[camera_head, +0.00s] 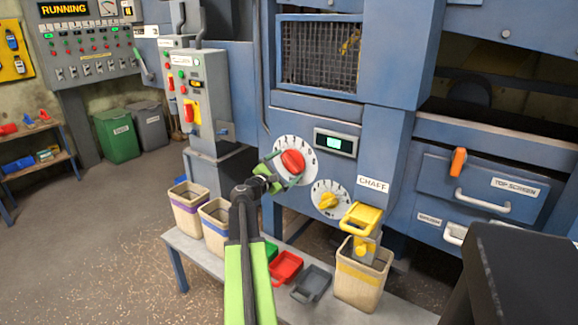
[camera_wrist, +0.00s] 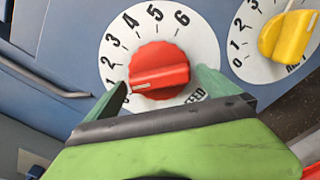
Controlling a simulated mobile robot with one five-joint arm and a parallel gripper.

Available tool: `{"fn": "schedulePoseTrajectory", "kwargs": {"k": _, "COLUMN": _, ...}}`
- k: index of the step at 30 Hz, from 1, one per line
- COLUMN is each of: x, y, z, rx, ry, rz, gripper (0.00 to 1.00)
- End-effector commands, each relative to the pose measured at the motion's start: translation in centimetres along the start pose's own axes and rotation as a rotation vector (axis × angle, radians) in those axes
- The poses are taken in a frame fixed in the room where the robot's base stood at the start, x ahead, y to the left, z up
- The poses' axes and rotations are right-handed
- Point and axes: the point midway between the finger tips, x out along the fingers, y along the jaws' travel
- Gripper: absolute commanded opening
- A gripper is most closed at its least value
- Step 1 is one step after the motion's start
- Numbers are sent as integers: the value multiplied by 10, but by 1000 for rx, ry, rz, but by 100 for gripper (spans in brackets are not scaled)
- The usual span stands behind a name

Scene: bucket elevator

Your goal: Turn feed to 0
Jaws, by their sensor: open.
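The red feed knob (camera_wrist: 160,68) sits on a white dial (camera_wrist: 196,42) marked FEED at its lower right. It also shows in the head view (camera_head: 292,162). A pale mark on the knob's ridge points left and slightly down, toward the low end of the scale, near or just below 1. The 0 is hidden or unclear behind my left finger. My gripper (camera_wrist: 165,95) is open at the dial's lower edge, one finger on each side of the knob's lower part. I cannot tell whether the fingers touch it. In the head view my gripper (camera_head: 272,172) is left of the knob.
A yellow knob (camera_head: 328,200) on a second white dial is close by at the lower right. A small display (camera_head: 335,143) is above it. The yellow CHAFF handle (camera_head: 361,218), a bin (camera_head: 362,276) and a bench (camera_head: 220,262) with buckets are below.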

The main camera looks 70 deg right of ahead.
Motion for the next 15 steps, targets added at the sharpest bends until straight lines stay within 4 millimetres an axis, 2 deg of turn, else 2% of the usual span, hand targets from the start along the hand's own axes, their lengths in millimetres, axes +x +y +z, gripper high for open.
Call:
{"fn": "schedulePoseTrajectory", "kwargs": {"k": 1, "x": 9, "y": 1, "z": -1, "rx": 0, "ry": 0, "rz": -1, "gripper": 100}}
{"fn": "schedulePoseTrajectory", "kwargs": {"k": 5, "x": 18, "y": 1, "z": -1, "rx": 0, "ry": 1, "rz": 1, "gripper": 100}}
{"fn": "schedulePoseTrajectory", "kwargs": {"k": 13, "x": 19, "y": 0, "z": 0, "rx": 0, "ry": 1, "rz": 1, "gripper": 100}}
{"fn": "schedulePoseTrajectory", "kwargs": {"k": 15, "x": 19, "y": 0, "z": 0, "rx": 0, "ry": 1, "rz": 1, "gripper": 93}}
